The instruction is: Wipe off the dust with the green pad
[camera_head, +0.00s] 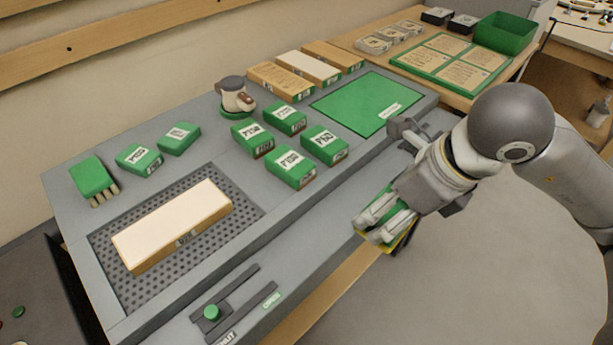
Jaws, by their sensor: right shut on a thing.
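My right gripper (385,215) comes in from the right and is shut on a green pad (391,242) with a yellow edge. The fingers cover most of the pad. It is at the front edge of the grey bench (330,205); I cannot tell whether the pad touches the bench. A long wooden block (173,222) with a pale top lies on a dark perforated plate (120,250) at the left, well apart from the gripper. No dust can be made out clearly at this size. My left gripper is not in view.
Several labelled green blocks (290,168) stand mid-bench, near a white-and-brown device (235,97). A flat green panel (366,103) lies behind my right arm. Wooden blocks (307,68) line the back.

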